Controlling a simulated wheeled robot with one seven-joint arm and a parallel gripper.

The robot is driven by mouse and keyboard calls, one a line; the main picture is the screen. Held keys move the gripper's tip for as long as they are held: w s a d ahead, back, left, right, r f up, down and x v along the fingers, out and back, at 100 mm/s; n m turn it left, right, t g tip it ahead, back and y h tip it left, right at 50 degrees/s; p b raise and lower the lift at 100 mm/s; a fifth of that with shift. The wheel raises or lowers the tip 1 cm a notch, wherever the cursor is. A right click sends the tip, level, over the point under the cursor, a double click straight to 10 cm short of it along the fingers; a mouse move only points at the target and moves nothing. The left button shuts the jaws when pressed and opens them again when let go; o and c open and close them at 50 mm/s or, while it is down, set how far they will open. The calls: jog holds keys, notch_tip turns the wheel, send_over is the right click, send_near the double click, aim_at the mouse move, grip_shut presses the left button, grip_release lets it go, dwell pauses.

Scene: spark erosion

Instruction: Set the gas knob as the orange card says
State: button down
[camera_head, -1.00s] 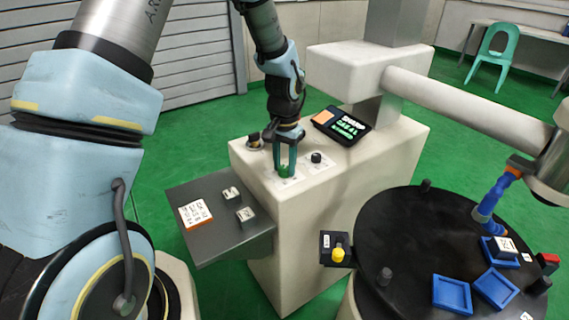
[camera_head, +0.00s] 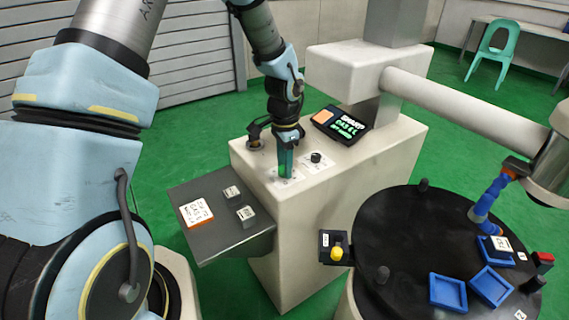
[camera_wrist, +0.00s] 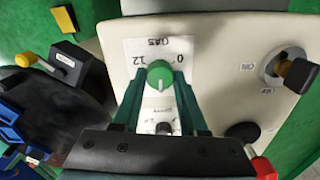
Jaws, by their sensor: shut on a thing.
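The green gas knob (camera_wrist: 159,72) sits on a white label marked GAS, with 12 at its left and 0 at its right in the wrist view. A pale mark shows on the knob's side nearer my gripper. My gripper (camera_wrist: 162,80) has one finger on each side of the knob and is shut on it. In the head view my gripper (camera_head: 286,172) points down at the cabinet top, and its fingers mostly hide the knob. The white card with an orange edge (camera_head: 196,213) lies on the grey shelf; its writing is too small to read surely.
Two small labelled blocks (camera_head: 246,214) sit beside the card. A black round table (camera_head: 420,240) with blue trays (camera_head: 448,292) stands at right.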

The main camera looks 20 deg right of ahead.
dwell(0.4)
jog(key=shift+c, duration=2.2)
grip_release()
notch_tip(320, 180, up, 11)
jog(key=b, duration=0.1)
jog(key=shift+b, duration=0.3)
